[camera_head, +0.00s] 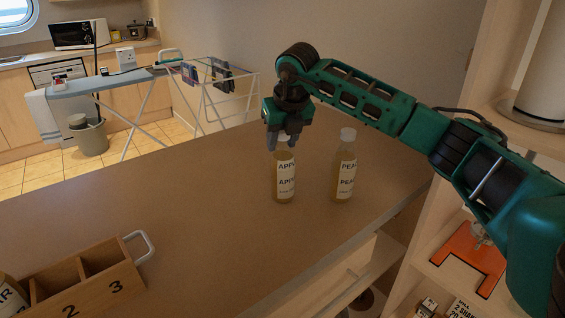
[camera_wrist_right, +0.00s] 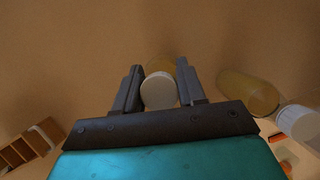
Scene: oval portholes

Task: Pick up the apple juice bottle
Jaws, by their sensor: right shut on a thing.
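The apple juice bottle (camera_head: 284,180) stands upright on the brown counter (camera_head: 190,220) in the head view, its label reading "APP". My right gripper (camera_head: 281,140) comes down from above and is shut on its top. In the right wrist view the white cap (camera_wrist_right: 159,91) sits between the two fingers of the right gripper (camera_wrist_right: 160,88). The bottle's base appears at counter level; I cannot tell if it is lifted. My left gripper is not in view.
A similar bottle labelled "PEA" (camera_head: 344,170) stands close on the right; it also shows in the wrist view (camera_wrist_right: 247,92). A wooden compartment box (camera_head: 88,285) is at the lower left. Shelves (camera_head: 400,270) stand beyond the counter's right edge. The counter's middle is clear.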

